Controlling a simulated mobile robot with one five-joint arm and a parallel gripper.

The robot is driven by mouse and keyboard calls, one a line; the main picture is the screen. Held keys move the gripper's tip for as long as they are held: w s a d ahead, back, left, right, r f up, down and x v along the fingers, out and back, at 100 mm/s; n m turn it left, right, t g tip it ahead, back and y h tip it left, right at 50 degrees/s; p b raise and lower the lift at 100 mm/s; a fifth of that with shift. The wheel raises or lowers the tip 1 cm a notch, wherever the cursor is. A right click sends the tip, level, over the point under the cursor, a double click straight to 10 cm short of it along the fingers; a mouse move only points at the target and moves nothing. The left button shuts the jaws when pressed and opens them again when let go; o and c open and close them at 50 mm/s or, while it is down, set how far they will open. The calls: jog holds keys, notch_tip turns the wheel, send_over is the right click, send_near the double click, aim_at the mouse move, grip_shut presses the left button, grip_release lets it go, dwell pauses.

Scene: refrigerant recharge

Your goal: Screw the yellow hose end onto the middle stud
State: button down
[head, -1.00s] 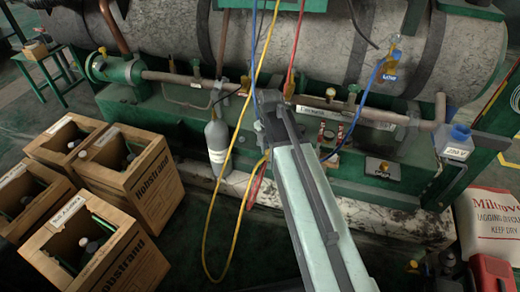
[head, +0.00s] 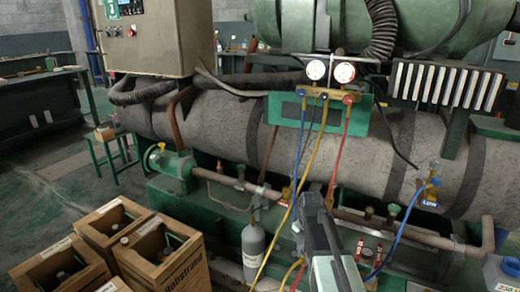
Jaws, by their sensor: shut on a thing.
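My gripper (head: 311,197) is in the middle of the head view, in front of the pipe and the red hose's lower end. It is shut. The yellow hose (head: 309,155) hangs from the gauge manifold (head: 325,93), passes in front of the pipe and down beside the grey cylinder. A second stretch of yellow hose (head: 292,272) rises to the left side of my gripper, where its end is hidden by the jaws. I cannot make out the middle stud for certain; brass fittings (head: 287,190) show on the pipe just left of my gripper.
The red hose (head: 340,150) and blue hose (head: 301,140) hang close to my gripper. A blue hose (head: 402,230) runs from the low valve (head: 431,187) at right. A grey cylinder (head: 253,245) stands to the left, with wooden crates (head: 175,262) beyond it.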

notch_tip(320, 180, up, 36)
jog(key=p, duration=3.3)
jog(key=shift+r+p, duration=0.25)
jog(key=shift+p, duration=0.15)
